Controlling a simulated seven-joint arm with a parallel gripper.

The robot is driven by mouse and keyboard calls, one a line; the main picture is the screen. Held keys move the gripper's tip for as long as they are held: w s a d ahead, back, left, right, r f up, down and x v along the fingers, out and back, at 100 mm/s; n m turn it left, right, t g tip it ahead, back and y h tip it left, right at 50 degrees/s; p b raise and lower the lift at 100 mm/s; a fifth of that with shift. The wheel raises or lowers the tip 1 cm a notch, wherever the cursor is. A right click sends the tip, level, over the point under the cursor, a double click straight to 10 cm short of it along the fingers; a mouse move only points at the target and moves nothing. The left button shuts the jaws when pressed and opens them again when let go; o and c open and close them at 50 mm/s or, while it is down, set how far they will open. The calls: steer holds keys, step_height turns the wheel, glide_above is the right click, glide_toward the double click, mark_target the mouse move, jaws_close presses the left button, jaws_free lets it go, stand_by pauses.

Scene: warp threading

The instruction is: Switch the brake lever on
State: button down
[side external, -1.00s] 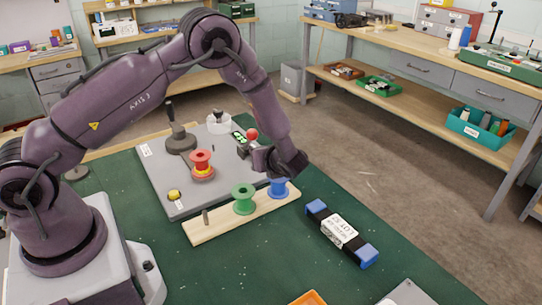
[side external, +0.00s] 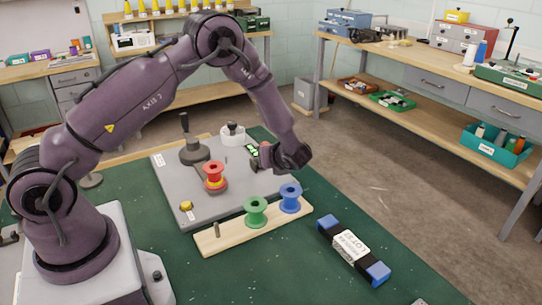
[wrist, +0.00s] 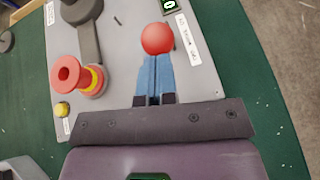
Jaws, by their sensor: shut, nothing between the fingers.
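A red ball knob (wrist: 157,38), which looks like the brake lever's end, shows in the wrist view directly beyond my fingertips. Its stem is hidden, so I cannot tell which way the lever leans. In the side view the knob is hidden at my gripper (side external: 262,158). My gripper is shut and empty, low over the right part of the grey board (side external: 190,205). Its blue fingers (wrist: 154,75) lie together in the wrist view, their tips at or just short of the knob; contact is unclear.
A red spool (side external: 214,176), a dark upright handle on a round base (side external: 190,150), a white cup-like part (side external: 233,137) and a yellow button (side external: 186,205) are on the board. Green (side external: 256,211) and blue (side external: 290,198) spools stand on a wooden rack in front. A green display (side external: 252,150) is near my gripper.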

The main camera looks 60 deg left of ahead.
steer(key=a+r+h, duration=0.3)
steer(key=a+h, duration=0.5)
steer(key=a, duration=0.3)
steer(key=shift+a+n+h, duration=0.3)
steer(key=shift+a+h, duration=0.05)
steer(key=shift+h, duration=0.05)
stand_by(0.5)
steer(key=shift+r, duration=0.1)
steer(key=v, duration=1.3)
steer(key=shift+a, duration=0.1)
